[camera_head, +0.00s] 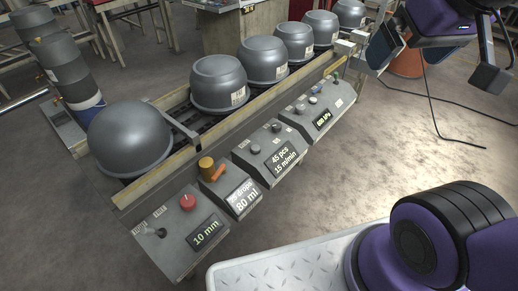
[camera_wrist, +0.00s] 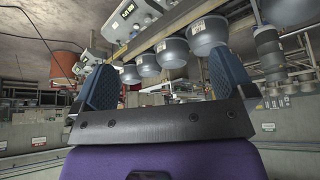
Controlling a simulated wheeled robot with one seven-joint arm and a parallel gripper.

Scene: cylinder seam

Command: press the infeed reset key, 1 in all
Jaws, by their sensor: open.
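A row of grey control boxes runs along the conveyor's near side in the head view. The "45 pcs 15 m/min" box (camera_head: 268,151) has small dark and grey knobs or keys on top. The "600 kPa" box (camera_head: 319,110) beyond it also has small round controls. Which control is the infeed reset key I cannot tell; the small labels are unreadable. My gripper (camera_head: 435,62) is open and empty at the upper right, apart from the boxes. In the wrist view its two blue fingers (camera_wrist: 158,76) stand wide apart, with boxes and conveyor upside down beyond.
Grey domed shells (camera_head: 129,140) sit in a line on the conveyor behind a wooden rail (camera_head: 176,170). The nearest box, "10 mm" (camera_head: 175,236), has a red knob; the "80 ml" box (camera_head: 231,189) has an orange one. Open floor (camera_head: 375,150) lies right of the boxes, with a black cable.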

